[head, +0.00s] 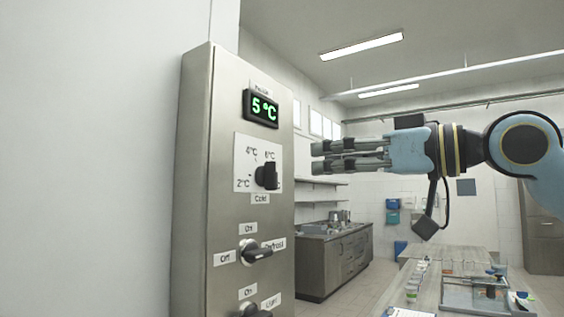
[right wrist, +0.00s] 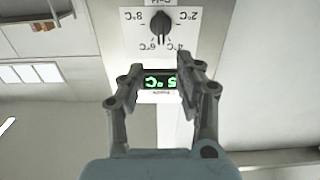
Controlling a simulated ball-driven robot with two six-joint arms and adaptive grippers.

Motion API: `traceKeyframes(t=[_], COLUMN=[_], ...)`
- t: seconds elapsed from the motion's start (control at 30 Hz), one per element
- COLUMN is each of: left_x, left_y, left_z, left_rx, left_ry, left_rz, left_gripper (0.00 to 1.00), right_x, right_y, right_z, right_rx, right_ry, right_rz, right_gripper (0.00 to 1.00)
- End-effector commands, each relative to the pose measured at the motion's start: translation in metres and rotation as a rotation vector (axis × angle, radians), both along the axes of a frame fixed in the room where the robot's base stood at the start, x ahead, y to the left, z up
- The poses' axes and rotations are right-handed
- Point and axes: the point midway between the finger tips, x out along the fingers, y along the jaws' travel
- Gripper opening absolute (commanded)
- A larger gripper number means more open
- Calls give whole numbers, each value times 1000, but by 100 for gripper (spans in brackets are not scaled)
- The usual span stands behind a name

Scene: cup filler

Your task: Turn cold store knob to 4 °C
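The cold store knob (head: 267,176) is black and sits on a white dial plate (head: 243,163) on the steel panel. The plate has marks such as 2°C, 4°C and 6°C. The display (head: 261,108) above it reads 5 °C in green. My right gripper (head: 314,157) is to the right of the panel, apart from the knob, its fingers spread and empty. In the right wrist view, which is upside down, the knob (right wrist: 160,27) shows beyond the open fingertips (right wrist: 163,80), and the display (right wrist: 160,82) appears between them. My left gripper is in no view.
Below on the panel are the defrost knob (head: 257,252) and the light knob (head: 254,309), the latter partly cut off. A table (head: 440,266) with small items stands at lower right. A dark counter (head: 334,262) is behind.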

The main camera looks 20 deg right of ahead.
Motion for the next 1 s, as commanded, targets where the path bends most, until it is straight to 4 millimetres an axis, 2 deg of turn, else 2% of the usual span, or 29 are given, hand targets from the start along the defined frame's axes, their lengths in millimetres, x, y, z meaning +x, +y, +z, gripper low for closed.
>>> traceKeyframes(t=[0.17, 0.33, 0.43, 0.7, 1.0], left_x=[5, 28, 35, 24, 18], left_y=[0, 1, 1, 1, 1], left_z=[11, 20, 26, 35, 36], left_rx=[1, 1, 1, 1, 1], left_ry=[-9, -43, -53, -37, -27], left_rz=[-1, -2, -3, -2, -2], left_gripper=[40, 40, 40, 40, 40], right_x=[12, 30, 42, 68, 76], right_y=[13, 26, 35, 55, 62], right_z=[4, 4, 3, 2, 0], right_rx=[9, 9, 8, 3, -1], right_ry=[1, 1, 3, 3, 2], right_rz=[7, 6, 6, 5, 5], right_gripper=[35, 35, 35, 35, 35])
